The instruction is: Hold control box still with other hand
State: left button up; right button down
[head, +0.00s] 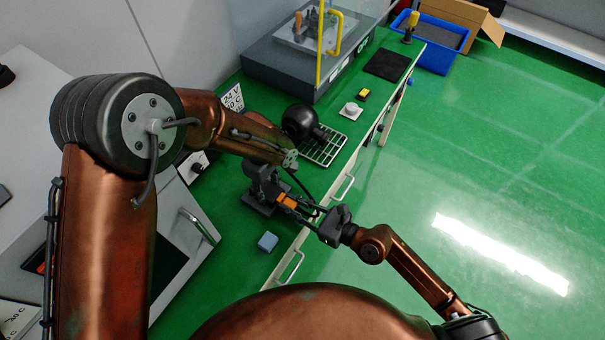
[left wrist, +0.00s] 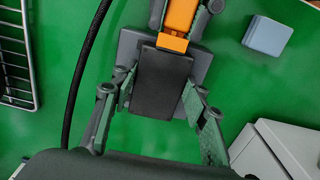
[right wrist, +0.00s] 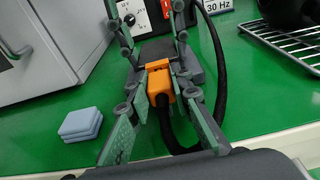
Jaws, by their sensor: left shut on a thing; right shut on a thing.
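The control box, a dark grey block on a wider grey base (head: 256,205), sits on the green bench top. In the left wrist view its dark upper face (left wrist: 163,82) lies between the fingers of my left gripper (left wrist: 158,92), which is shut on it. My right gripper (right wrist: 165,88) is shut on an orange plug (right wrist: 158,80) with a black cable (right wrist: 170,130). The plug also shows in the head view (head: 289,202). The plug meets the side of the box; how deep it sits cannot be seen.
A blue-grey block (head: 267,242) lies on the bench near its front edge. A wire rack (head: 322,147) and a round black device (head: 300,120) stand beyond the box. A grey cabinet (right wrist: 45,50) is beside it. The cable bends close to my right fingers.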

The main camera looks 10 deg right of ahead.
jog(key=c, duration=1.7)
grip_release()
jog(key=shift+o, duration=0.2)
jog(key=shift+s+d, duration=0.1)
jog(key=v, duration=1.1)
jog(key=shift+s+d, duration=0.2)
jog(key=shift+s, duration=0.05)
